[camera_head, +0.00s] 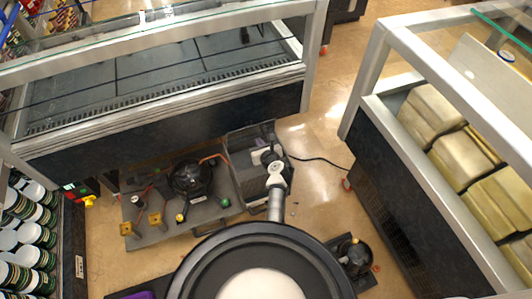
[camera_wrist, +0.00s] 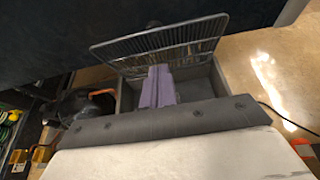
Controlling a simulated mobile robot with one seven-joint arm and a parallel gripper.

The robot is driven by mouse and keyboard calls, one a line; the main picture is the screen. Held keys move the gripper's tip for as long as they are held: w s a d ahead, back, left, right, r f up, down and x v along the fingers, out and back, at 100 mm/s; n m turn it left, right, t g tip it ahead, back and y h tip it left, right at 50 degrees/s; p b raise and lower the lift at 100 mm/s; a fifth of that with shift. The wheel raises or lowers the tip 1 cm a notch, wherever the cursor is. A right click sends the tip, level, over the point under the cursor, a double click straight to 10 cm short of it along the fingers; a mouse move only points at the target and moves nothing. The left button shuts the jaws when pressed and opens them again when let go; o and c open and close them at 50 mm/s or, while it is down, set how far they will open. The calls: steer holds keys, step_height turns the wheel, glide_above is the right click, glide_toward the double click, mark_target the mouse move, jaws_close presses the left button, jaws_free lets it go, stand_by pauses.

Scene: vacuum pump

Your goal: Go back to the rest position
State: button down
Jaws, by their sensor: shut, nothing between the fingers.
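My gripper (camera_head: 267,142) is at the end of my arm, in front of the long glass-topped cabinet and over the grey open bin (camera_head: 240,158). In the wrist view its two purple-grey fingers (camera_wrist: 158,72) stand side by side, pressed together, with nothing between them. The white hand and its dark bar fill the bottom of that view. The bin (camera_wrist: 205,82) shows behind the fingers, and the hand hides part of it. The black vacuum pump (camera_head: 192,178) sits on a grey board left of the bin, apart from my gripper.
The cabinet (camera_head: 190,115) stands close beyond the bin. A wire rack (camera_wrist: 165,45) rises behind the fingers. A second cabinet (camera_head: 400,190) stands at the right. Stacked cans (camera_head: 28,225) are at the left. A black cable (camera_head: 320,160) crosses open floor (camera_head: 320,120) between the cabinets.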

steer(key=r+v, duration=0.1)
steer(key=v, duration=0.7)
steer(key=shift+w+r+p, duration=0.15)
steer(key=shift+w+p, duration=0.1)
steer(key=shift+p, duration=0.15)
